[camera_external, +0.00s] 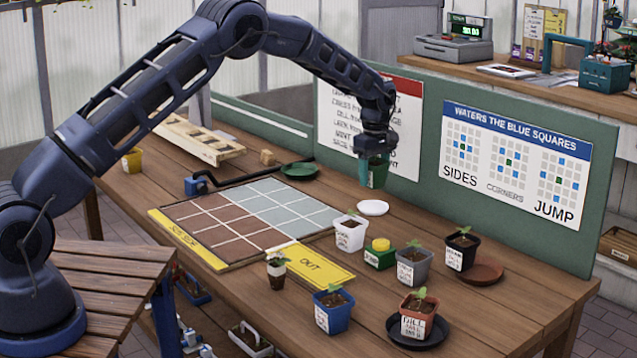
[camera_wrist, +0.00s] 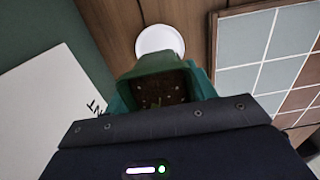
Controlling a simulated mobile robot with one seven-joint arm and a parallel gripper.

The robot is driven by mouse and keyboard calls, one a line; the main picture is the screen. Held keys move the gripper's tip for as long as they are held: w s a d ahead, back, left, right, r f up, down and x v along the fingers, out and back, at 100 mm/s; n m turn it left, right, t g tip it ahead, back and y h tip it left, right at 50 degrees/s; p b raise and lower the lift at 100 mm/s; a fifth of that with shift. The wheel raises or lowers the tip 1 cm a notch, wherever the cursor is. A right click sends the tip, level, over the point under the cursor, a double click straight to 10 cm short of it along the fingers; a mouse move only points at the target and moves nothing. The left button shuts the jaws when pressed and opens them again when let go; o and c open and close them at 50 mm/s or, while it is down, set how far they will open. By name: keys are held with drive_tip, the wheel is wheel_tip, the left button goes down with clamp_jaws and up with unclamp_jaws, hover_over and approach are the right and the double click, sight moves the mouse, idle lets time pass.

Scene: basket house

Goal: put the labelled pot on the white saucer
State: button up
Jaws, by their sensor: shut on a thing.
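My gripper (camera_external: 370,176) is shut on a dark green pot (camera_external: 379,173) and holds it above the table, close to the green back panel. The wrist view shows the pot (camera_wrist: 158,72) from above with dark soil inside, between the teal fingers. No label shows on it in either view; part of its side is hidden by the fingers. The white saucer (camera_external: 373,208) lies flat and empty on the table, lower in the external picture than the held pot. In the wrist view the saucer (camera_wrist: 160,39) shows just beyond the pot's rim.
Several labelled pots stand nearby: white (camera_external: 349,233), grey (camera_external: 412,267), black (camera_external: 461,251), blue (camera_external: 333,310), and orange (camera_external: 418,315) on a black saucer. The tiled grid (camera_external: 245,220) lies left. Posters hang on the panel (camera_external: 431,150).

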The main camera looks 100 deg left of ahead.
sight(374, 161)
drive_tip(key=shift+f, duration=2.75)
drive_tip(key=shift+f, duration=0.1)
drive_tip(key=o, duration=1.1)
drive_tip(key=shift+c, duration=0.2)
wheel_tip(374, 161, up, 12)
drive_tip(key=shift+r, duration=0.15)
